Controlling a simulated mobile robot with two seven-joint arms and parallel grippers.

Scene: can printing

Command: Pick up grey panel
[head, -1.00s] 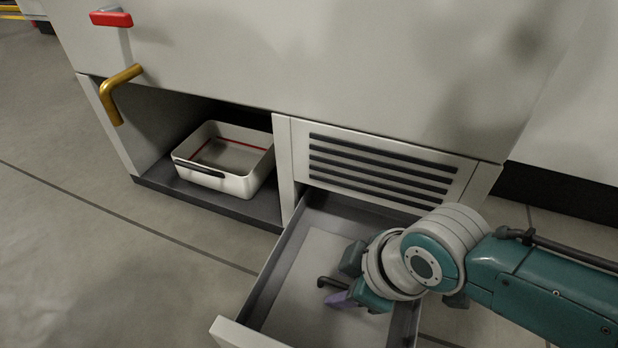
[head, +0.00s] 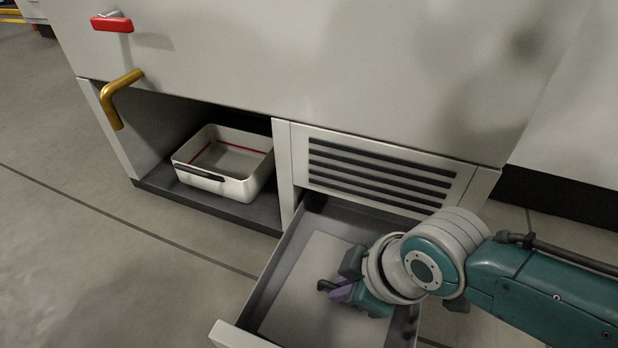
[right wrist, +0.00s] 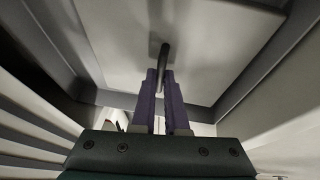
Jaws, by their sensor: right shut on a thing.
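The grey panel (head: 318,257) is a flat, light plate lying in the pulled-out drawer, with a dark bar handle (head: 325,286) standing up from it. In the right wrist view the panel (right wrist: 118,45) fills the upper middle and its handle (right wrist: 163,55) runs down between the purple fingers. My right gripper (head: 340,291) reaches into the drawer from the right and is shut on the handle. It also shows in the right wrist view (right wrist: 160,82). The gripper and wrist hide the panel's right part. My left gripper is not in view.
The drawer's front wall (head: 236,336) and side walls stand close around the gripper. A white tray (head: 238,188) with a red line inside sits in the open compartment to the left. A vented front (head: 385,172) rises behind the drawer. The floor at left is clear.

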